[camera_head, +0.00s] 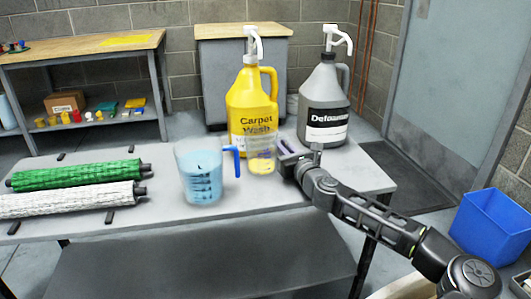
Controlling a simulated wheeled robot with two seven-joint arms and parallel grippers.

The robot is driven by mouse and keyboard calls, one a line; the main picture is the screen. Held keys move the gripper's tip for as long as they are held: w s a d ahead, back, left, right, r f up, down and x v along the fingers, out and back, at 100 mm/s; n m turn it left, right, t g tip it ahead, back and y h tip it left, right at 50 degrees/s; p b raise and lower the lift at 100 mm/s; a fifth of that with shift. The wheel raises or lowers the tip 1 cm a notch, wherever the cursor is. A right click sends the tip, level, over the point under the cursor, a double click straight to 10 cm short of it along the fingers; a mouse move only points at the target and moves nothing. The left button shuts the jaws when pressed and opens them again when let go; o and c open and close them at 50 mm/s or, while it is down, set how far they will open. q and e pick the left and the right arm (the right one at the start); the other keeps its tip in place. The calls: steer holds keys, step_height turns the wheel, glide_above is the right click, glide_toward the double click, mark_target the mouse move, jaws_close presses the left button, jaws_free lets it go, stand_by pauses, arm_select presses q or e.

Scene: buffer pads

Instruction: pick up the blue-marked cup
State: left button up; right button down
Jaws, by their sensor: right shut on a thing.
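A clear measuring cup (201,178) with blue markings, light blue contents and a blue handle stands upright on the table, left of centre. A smaller clear cup (261,158) with yellow at its bottom is just right of the blue handle. My right gripper (284,152) reaches in from the right and is shut on the right side of this smaller cup. Its fingertips are small and partly hidden, and I cannot tell whether the cup is lifted off the table. My left gripper is not in view.
A yellow Carpet Wash jug (250,103) and a grey defoamer jug (324,106) with white pumps stand behind the cups. A green roller (75,175) and a white roller (70,201) lie at the left. The table front (265,205) is clear. A blue bin (492,226) is at right.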

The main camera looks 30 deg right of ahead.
steer(key=shift+r, duration=0.2)
step_height(320, 180, up, 18)
steer(key=p, duration=0.7)
steer(key=shift+f, duration=0.25)
stand_by(0.5)
stand_by(0.7)
steer(key=c, duration=2.1)
jaws_free()
jaws_close()
